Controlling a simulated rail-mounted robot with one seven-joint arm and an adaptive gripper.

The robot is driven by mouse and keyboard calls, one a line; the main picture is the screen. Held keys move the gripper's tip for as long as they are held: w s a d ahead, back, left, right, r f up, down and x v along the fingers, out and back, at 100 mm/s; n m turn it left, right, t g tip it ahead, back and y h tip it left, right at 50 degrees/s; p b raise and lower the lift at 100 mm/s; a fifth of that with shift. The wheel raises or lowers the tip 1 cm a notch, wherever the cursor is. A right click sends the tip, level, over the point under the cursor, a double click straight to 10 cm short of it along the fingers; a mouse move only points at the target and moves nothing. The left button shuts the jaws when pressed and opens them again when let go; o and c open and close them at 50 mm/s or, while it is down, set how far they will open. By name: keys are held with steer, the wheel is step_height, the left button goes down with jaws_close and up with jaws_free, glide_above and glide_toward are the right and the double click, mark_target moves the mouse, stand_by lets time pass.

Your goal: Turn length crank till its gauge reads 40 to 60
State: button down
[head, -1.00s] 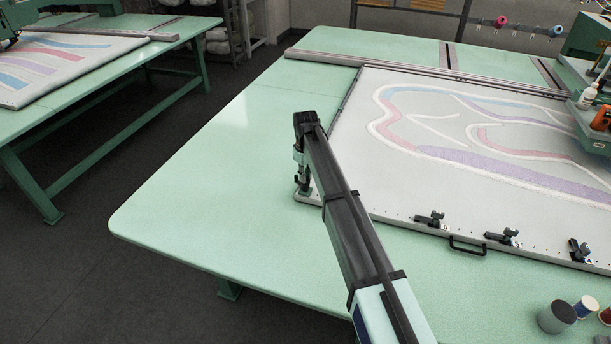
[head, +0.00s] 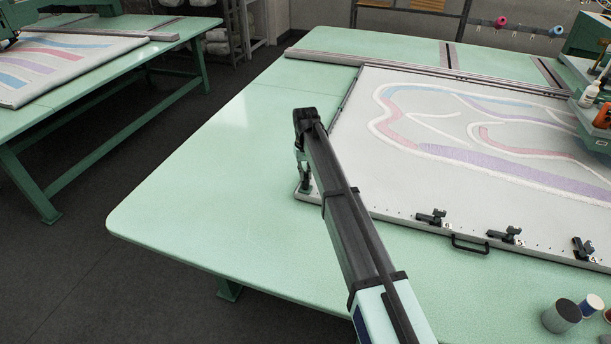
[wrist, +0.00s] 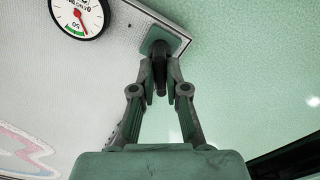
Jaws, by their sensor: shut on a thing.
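My gripper (wrist: 160,82) is shut on the dark knob of the length crank (wrist: 160,68) in the wrist view. The crank's greenish plate (wrist: 183,42) sits at the corner of the pale frame, partly hidden behind the knob and fingers. A round white gauge (wrist: 95,15) with a black rim is cut off by the top edge. Its red needle points down and slightly right, close to the right end of a green band; the exact number is unclear. In the head view my gripper (head: 303,178) is at the frame's near-left corner, and the crank is mostly hidden there.
The pale tufting frame (head: 400,190) with colored yarn patterns lies on the green table (head: 200,200). Clamps (head: 505,237) and a black handle (head: 470,244) line its front edge. Spools (head: 561,316) stand at right. The table left of the frame is clear.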

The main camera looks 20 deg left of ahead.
mark_target(306, 175)
steer(key=m+b, duration=0.1)
steer(key=m, duration=0.4)
steer(key=shift+m, duration=0.3)
steer(key=shift+m+b, duration=0.55)
steer(key=shift+m, duration=1.65)
steer(key=c, duration=1.2)
jaws_free()
step_height(306, 175, up, 12)
